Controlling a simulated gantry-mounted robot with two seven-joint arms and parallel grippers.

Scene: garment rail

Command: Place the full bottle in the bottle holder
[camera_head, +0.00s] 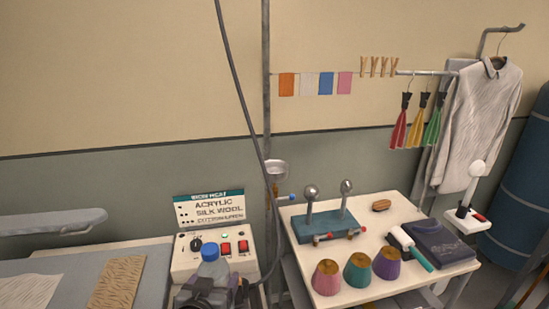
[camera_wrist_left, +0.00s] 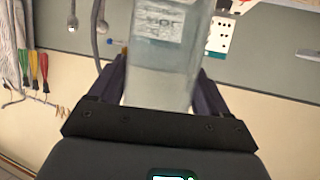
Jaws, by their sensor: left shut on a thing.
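The bottle (camera_head: 210,268) has a blue cap and stands about upright at the bottom centre-left of the head view, in front of the control box. My left gripper (camera_head: 205,296) is shut on it, low in that view. In the left wrist view the bottle (camera_wrist_left: 160,68) is clear with a pale label and sits between my dark fingers; its cap is out of that frame. A grey metal cup or ring (camera_head: 276,168) on the vertical pole looks like the bottle holder. It is to the right of and above the bottle, apart from it. My right gripper is not in view.
A control box (camera_head: 245,262) with red switches and a sign (camera_head: 210,207) stand behind the bottle. A hose (camera_head: 243,100) hangs by the pole (camera_head: 266,80). The white table (camera_head: 305,285) at right holds coloured cones and a teal stand. An ironing surface (camera_head: 60,270) is at left.

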